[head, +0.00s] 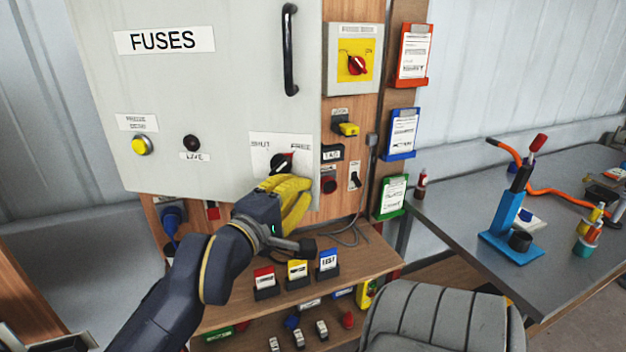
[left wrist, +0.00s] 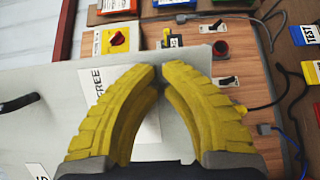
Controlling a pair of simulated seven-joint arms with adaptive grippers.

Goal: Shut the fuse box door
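The fuse box door (head: 225,85) is a light grey panel marked FUSES, with a black upright handle (head: 290,50) near its right edge. No box interior shows; I cannot tell whether a gap is left behind the door. A red and black knob (head: 281,163) sits at its lower right under a SHUT/FREE label (head: 270,143), its pointer tilted. My left gripper (head: 297,190) is just below and in front of the knob. In the left wrist view its yellow fingers (left wrist: 160,72) nearly meet at the tips, with nothing visibly held. My right gripper is out of view.
A red switch on a yellow plate (head: 356,66) and a yellow-handled lock (head: 347,129) are on the wooden board right of the door. A wooden shelf (head: 355,266) with coloured tags lies below. A grey table (head: 455,215) with a blue stand (head: 515,215) is at right.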

